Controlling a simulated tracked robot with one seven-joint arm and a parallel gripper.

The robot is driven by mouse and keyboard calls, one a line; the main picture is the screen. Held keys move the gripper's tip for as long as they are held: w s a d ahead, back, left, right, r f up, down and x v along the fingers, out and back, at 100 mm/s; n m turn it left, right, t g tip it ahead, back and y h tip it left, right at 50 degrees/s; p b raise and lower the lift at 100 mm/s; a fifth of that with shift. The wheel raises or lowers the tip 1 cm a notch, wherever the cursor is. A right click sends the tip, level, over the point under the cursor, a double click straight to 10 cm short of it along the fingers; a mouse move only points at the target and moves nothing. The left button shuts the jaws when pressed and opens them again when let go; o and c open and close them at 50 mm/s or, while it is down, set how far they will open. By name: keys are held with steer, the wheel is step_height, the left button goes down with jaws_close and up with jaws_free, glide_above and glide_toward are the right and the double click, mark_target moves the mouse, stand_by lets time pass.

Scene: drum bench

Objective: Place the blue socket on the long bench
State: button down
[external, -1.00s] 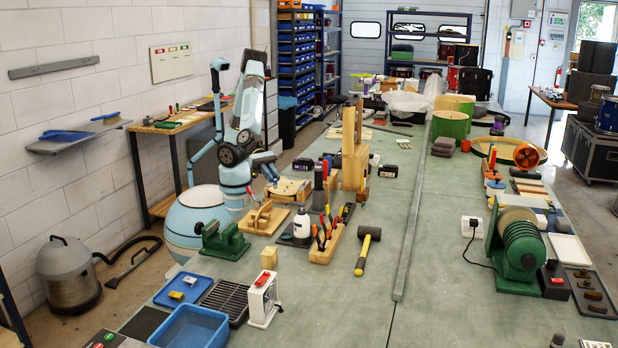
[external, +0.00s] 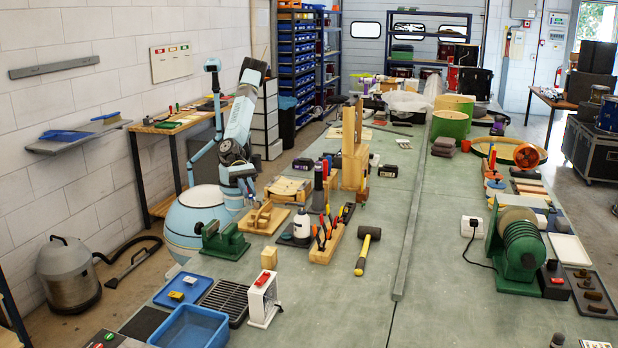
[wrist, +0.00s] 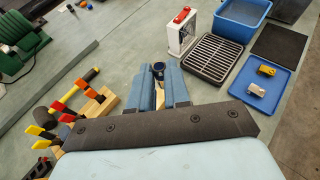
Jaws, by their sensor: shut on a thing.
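My gripper (wrist: 158,84) shows in the wrist view with its two blue fingers closed around the blue socket (wrist: 158,69). The socket is small and dark blue, with a round open end, and shows between the fingertips. The long bench (external: 330,300) has a grey-green top and fills the middle of the external view; its bare top also shows in the wrist view (wrist: 120,55). In the external view my gripper is low at the bench's left edge, near the wooden plane, and the socket cannot be made out. I cannot tell whether the socket touches the bench.
A wooden plane (external: 262,218), a green vise (external: 222,241) and a white bottle (external: 302,226) crowd the left edge. A blue bin (external: 190,326) is in front. Bench top right of the mallet is clear.

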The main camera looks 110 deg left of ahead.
steer(key=s+d+f+m+g+h, duration=0.1)
steer(key=s+d+f, duration=0.4)
steer(key=s+d, duration=0.7)
steer(key=s+d+f+m+g+h, duration=0.15)
steer(key=s+d+f, duration=0.25)
steer(key=s+d, duration=0.8)
steer(key=f+x, duration=0.1)
steer(key=x, duration=0.5)
steer(key=s+f+x, duration=0.1)
steer(key=x, duration=0.5)
steer(key=f+x, duration=0.1)
steer(key=x, duration=0.5)
steer(key=shift+a, duration=0.1)
steer(key=shift+f+y, duration=0.25)
steer(key=shift+f, duration=0.05)
steer(key=shift+d+f, duration=0.15)
steer(key=shift+f, duration=0.6)
steer(key=shift+d+f, duration=0.1)
steer(key=shift+f, duration=0.65)
steer(key=shift+f, duration=0.1)
steer(key=c, duration=1.1)
jaws_free()
